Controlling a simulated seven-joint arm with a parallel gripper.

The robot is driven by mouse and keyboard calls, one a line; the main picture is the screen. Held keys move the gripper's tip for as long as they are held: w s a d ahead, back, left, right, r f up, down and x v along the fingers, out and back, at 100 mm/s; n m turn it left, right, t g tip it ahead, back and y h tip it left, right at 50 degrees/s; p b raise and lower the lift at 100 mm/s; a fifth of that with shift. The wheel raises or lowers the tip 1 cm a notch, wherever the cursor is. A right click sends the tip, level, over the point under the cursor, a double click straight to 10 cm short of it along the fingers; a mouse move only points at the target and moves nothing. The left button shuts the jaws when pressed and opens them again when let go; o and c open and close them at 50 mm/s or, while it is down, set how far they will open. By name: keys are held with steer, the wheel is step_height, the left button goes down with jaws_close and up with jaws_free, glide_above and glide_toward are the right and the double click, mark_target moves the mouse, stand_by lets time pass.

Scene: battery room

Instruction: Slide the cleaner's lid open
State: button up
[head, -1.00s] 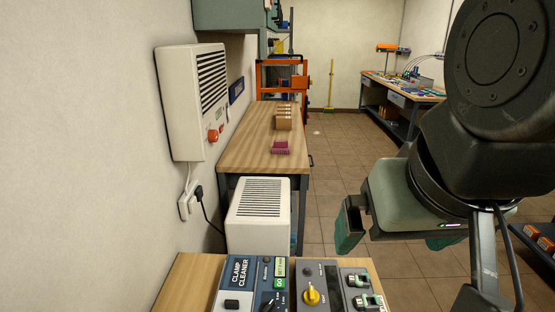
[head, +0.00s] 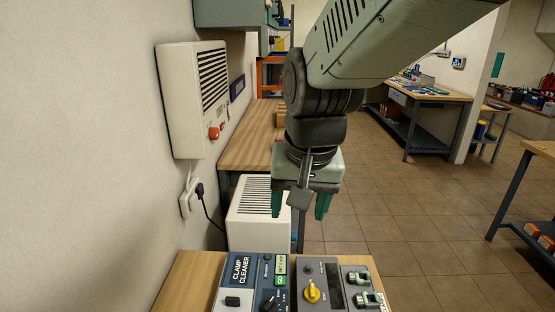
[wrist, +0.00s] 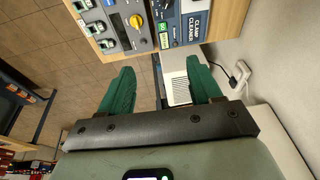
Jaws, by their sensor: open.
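The clamp cleaner (head: 238,270) sits at the bottom of the head view on the near wooden bench. It has a dark blue labelled panel and a white part with a black knob (head: 232,301), cut off by the frame's lower edge. I cannot tell whether its lid is open or shut. In the wrist view the cleaner (wrist: 194,24) is at the top, beyond the fingertips. My gripper (head: 300,208) hangs above and behind the bench, pointing down, with green fingers apart and empty. It is clear of the cleaner. The wrist view also shows its open fingers (wrist: 160,75).
A grey unit with a yellow knob (head: 312,291) stands right of the cleaner. A white vented box (head: 245,228) stands behind the bench. A white wall unit (head: 188,115) with a red knob and a cable is at left. Open tiled floor (head: 400,215) lies right.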

steer(key=w+a+f+g, duration=0.2)
steer(key=w+a+f, duration=0.3)
steer(key=a+f, duration=0.45)
glide_toward(232, 300)
steer(key=shift+g+h, duration=0.4)
steer(key=shift+h, duration=0.1)
steer(key=f, duration=0.5)
steer(key=a+f, duration=0.1)
steer(key=f, duration=0.2)
steer(key=shift+w+f, duration=0.3)
steer(key=shift+c, duration=0.3)
jaws_close()
